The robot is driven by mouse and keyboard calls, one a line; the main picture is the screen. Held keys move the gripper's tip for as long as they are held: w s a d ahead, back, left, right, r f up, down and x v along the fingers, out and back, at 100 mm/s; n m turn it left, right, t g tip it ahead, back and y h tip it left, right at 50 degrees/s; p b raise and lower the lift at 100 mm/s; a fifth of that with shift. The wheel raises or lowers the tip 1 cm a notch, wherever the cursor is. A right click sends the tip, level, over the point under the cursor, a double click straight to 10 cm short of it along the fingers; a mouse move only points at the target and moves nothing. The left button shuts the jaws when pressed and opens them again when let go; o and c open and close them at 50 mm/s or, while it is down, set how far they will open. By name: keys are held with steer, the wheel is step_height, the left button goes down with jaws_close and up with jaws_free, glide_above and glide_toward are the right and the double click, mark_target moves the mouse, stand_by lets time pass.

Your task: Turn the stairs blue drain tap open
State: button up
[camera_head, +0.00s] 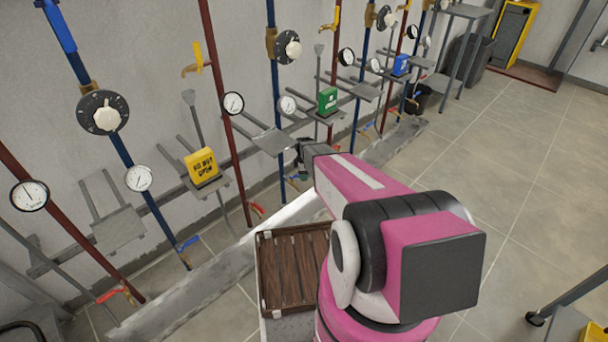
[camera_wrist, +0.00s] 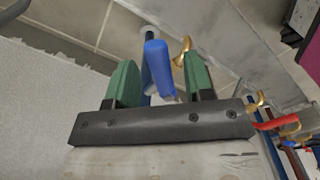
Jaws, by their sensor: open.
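In the wrist view, a blue tap handle (camera_wrist: 156,68) stands between the two green fingers of my gripper (camera_wrist: 160,62). The fingers are apart, one on each side of it, with visible gaps. I cannot tell how far the handle reaches in depth between them. A brass spout (camera_wrist: 182,50) shows just right of the handle. In the head view, my gripper (camera_head: 303,158) is low by the wall, near the foot of a blue pipe (camera_head: 280,145). The tap there is too small and partly hidden to make out clearly.
A brown wooden-topped step (camera_head: 292,265) stands beside my arm. Another blue tap (camera_head: 188,243) and a red tap (camera_head: 118,292) sit low at left. A red handle (camera_wrist: 278,121) is to the right in the wrist view.

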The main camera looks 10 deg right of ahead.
jaws_close()
